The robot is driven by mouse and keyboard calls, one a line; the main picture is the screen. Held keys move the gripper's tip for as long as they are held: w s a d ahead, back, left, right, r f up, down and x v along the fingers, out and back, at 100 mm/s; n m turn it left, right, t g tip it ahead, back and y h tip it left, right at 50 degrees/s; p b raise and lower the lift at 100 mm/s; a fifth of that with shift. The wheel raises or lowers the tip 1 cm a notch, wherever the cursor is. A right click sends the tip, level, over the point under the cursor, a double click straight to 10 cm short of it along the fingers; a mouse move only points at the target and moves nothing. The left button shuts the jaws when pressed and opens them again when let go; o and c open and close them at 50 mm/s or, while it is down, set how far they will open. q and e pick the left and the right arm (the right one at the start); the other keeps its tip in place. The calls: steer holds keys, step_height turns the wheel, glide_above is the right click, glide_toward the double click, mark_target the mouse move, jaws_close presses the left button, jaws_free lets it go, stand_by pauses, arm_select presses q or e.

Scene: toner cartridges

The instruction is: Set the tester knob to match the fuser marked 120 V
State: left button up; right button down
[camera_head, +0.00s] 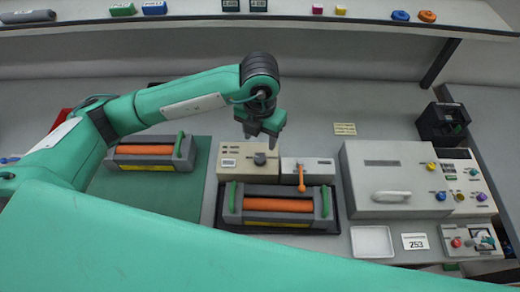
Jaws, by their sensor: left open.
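The beige tester box (233,163) stands at the middle of the bench with a dark knob (260,158) on its top. My left gripper (260,138) is open and points down just above and behind the knob, with nothing between its fingers; whether it touches the knob cannot be told. One fuser (146,150), with an orange roller and green levers, lies on a green mat at the left. Another fuser (278,204) sits in a dark tray in front of the tester. The print on both yellow labels is too small to read. My right gripper is not in view.
A white box with an orange lever (301,175) adjoins the tester's right side. A large grey machine (385,170) with coloured knobs stands to the right. A white tray (372,243) and a card reading 253 (415,241) lie before it. A shelf (200,18) runs along the back.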

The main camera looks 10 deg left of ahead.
mark_target(260, 158)
arm_select(q)
step_height(260, 158, down, 8)
steer(key=shift+p, duration=0.9)
steer(key=shift+w+f, duration=0.1)
steer(key=shift+f, duration=0.65)
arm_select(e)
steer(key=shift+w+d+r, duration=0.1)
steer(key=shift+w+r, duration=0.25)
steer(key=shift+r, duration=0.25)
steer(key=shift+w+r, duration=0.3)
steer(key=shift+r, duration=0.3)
